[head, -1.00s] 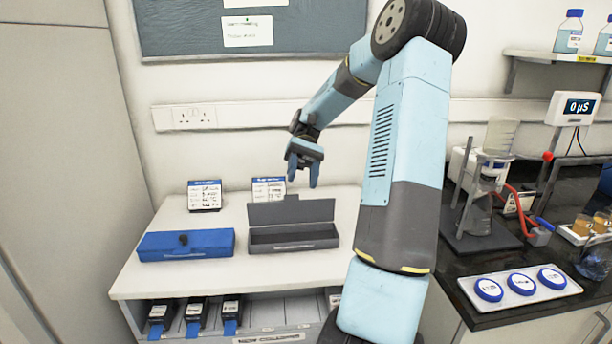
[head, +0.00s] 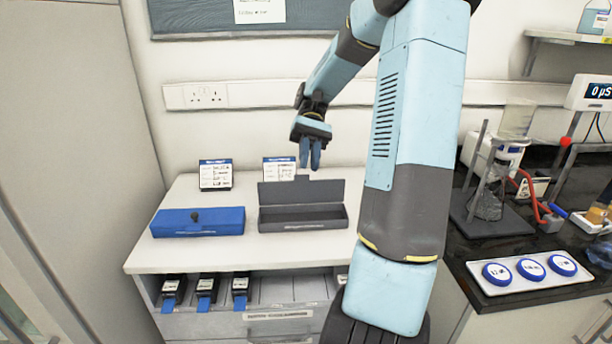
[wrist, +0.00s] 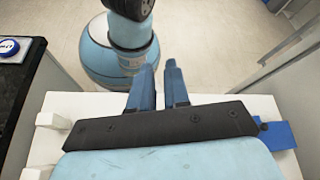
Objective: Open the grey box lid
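The grey box (head: 302,219) stands on the white bench top, right of the blue box. Its grey lid (head: 310,192) stands up at the back edge, and the empty-looking inside shows. My gripper (head: 309,165) hangs above and behind the raised lid in the head view, fingers pointing down and apart from the lid as far as I can tell. Its two blue fingers are close together with a narrow gap and nothing between them. They also show in the wrist view (wrist: 160,85); the grey box cannot be made out there.
A blue box (head: 198,222) with a closed lid and dark knob sits left of the grey box. Two label cards (head: 216,175) stand behind the boxes. A shelf below holds several dark bins. A tray with blue-lidded dishes (head: 528,268) is on the dark counter.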

